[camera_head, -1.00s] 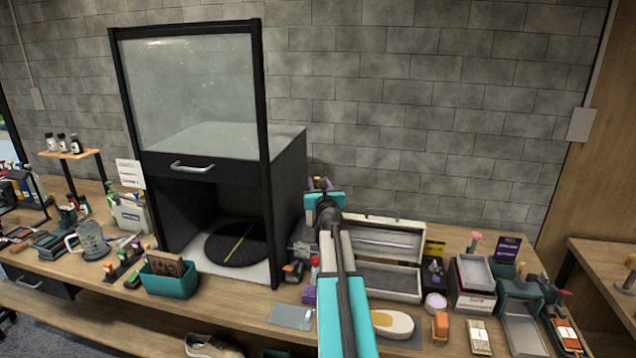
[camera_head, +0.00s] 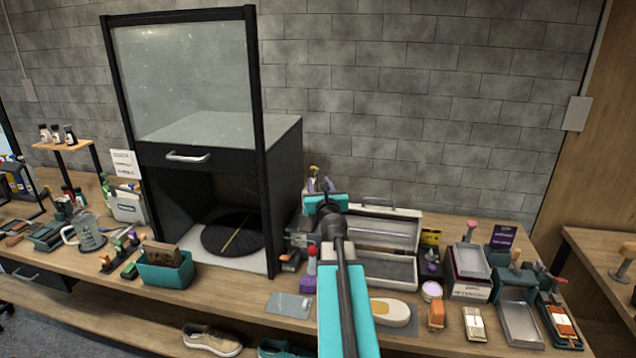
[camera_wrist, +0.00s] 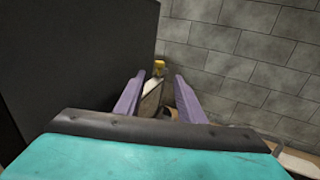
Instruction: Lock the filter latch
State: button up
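My gripper (camera_head: 321,184) reaches out beside the right wall of a black cabinet (camera_head: 282,190), with its purple fingers pointing toward the back wall. In the wrist view my gripper (camera_wrist: 157,82) has its two purple fingers apart. Beyond the gap between them stands a pale object with a yellow top (camera_wrist: 158,66), near the corner of the cabinet's dark side (camera_wrist: 75,65). Nothing is visibly held. I cannot make out a filter latch with certainty in either view. My arm hides part of the bench beside the cabinet.
The cabinet has a clear front pane (camera_head: 185,80), a silver handle (camera_head: 188,157) and a round black turntable (camera_head: 232,234) inside. An open grey toolbox (camera_head: 390,268) lies right of my arm. A teal bin (camera_head: 165,273) stands at front left. The right bench is crowded.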

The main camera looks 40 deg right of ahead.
jog(key=shift+s+a, duration=0.25)
jog(key=shift+s, duration=0.1)
dwell(0.6)
